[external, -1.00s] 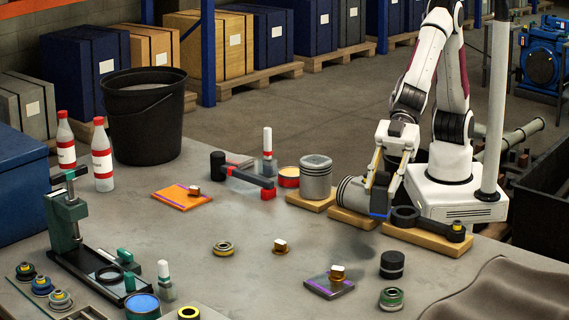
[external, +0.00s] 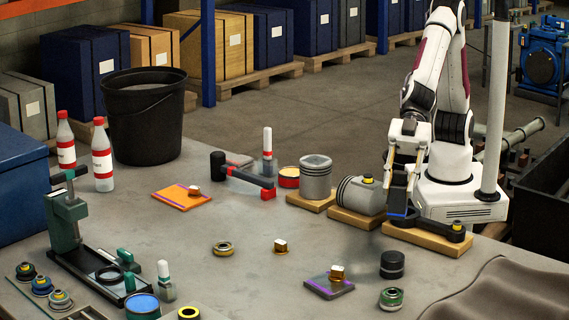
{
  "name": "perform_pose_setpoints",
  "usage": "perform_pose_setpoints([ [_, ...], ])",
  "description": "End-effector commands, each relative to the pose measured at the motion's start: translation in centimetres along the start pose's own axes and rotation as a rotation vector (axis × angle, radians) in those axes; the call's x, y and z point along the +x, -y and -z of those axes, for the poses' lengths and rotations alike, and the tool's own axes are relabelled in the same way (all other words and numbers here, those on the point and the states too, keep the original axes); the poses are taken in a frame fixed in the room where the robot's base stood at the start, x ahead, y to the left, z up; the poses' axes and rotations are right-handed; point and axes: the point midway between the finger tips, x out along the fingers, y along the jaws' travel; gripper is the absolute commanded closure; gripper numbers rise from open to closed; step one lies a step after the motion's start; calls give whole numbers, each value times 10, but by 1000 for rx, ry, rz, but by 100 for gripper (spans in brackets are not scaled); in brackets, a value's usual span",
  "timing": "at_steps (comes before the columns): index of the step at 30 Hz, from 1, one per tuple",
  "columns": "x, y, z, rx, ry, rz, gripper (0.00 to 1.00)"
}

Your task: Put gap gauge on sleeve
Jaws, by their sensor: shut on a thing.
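My gripper (external: 397,209) is at the right of the table, pointing down, shut on a small dark piece with a blue lower edge (external: 398,215). This may be the gap gauge; it is too small and covered to tell. It is over or beside the big end of a black connecting rod on a wooden board; I cannot tell if they touch. I cannot say for certain which thing is the sleeve; a short black cylinder (external: 393,265) stands upright on the table in front of the gripper.
A grey piston (external: 357,194) lies on a board left of the gripper, and another piston (external: 316,178) stands upright behind it. A grey slab (external: 318,289) bears a brass block. A dark mat (external: 500,290) covers the front right corner. The table's middle is mostly clear.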

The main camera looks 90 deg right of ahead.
Motion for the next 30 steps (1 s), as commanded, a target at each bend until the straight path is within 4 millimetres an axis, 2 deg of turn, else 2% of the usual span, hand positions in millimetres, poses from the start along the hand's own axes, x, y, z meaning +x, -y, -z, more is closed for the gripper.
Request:
perform_pose_setpoints([
  [22, 0, 0, 0, 7, -3, -14, 100],
  [30, 7, 0, -12, 8, 0, -12, 100],
])
